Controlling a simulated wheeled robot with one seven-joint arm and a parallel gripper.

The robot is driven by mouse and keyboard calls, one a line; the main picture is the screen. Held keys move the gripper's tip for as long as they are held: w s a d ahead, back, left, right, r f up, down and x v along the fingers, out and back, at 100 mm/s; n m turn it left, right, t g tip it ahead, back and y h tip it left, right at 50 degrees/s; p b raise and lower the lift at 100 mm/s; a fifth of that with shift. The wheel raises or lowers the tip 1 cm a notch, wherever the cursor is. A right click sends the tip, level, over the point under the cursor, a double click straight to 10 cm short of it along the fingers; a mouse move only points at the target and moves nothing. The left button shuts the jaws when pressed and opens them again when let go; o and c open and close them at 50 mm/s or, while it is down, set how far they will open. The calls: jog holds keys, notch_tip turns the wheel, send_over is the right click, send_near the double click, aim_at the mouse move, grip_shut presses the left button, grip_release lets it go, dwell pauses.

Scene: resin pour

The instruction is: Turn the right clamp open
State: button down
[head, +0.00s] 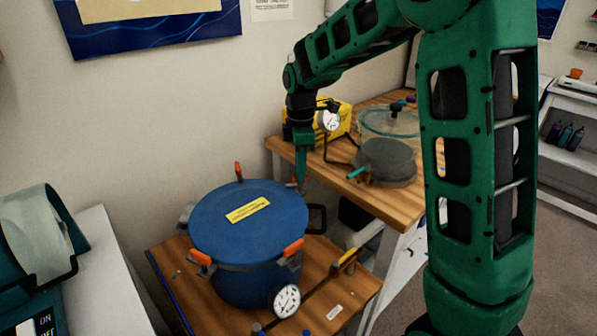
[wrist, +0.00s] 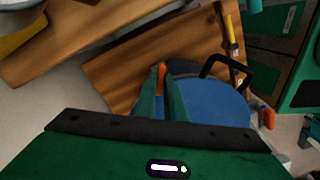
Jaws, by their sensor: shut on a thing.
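The blue pressure pot (head: 250,215) stands on a small wooden table, lid on. My gripper (head: 302,186) points down at the back right of the lid rim. In the wrist view its green fingers (wrist: 165,90) are shut around the orange handle of the right clamp (wrist: 161,70), which stands up between them. The fingers largely hide this clamp in the head view. Another orange clamp handle stands upright at the back (head: 238,172). Two more lie outward at the front left (head: 201,257) and front right (head: 292,249).
A black loop handle (head: 317,217) juts from the pot's right side, close to my gripper. A pressure gauge (head: 286,300) and hose sit at the front. A wooden bench (head: 395,200) behind holds a clear chamber (head: 388,122) and a yellow box (head: 343,113).

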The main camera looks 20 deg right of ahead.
jog(key=m, duration=0.6)
jog(key=shift+w+r, duration=0.15)
jog(key=shift+w, duration=0.05)
jog(key=m, duration=0.5)
jog(key=shift+m, duration=0.4)
jog(key=c, duration=1.8)
grip_release()
jog(key=shift+s, duration=0.1)
jog(key=shift+c, duration=0.2)
notch_tip(320, 180, up, 11)
jog(key=shift+f, duration=0.2)
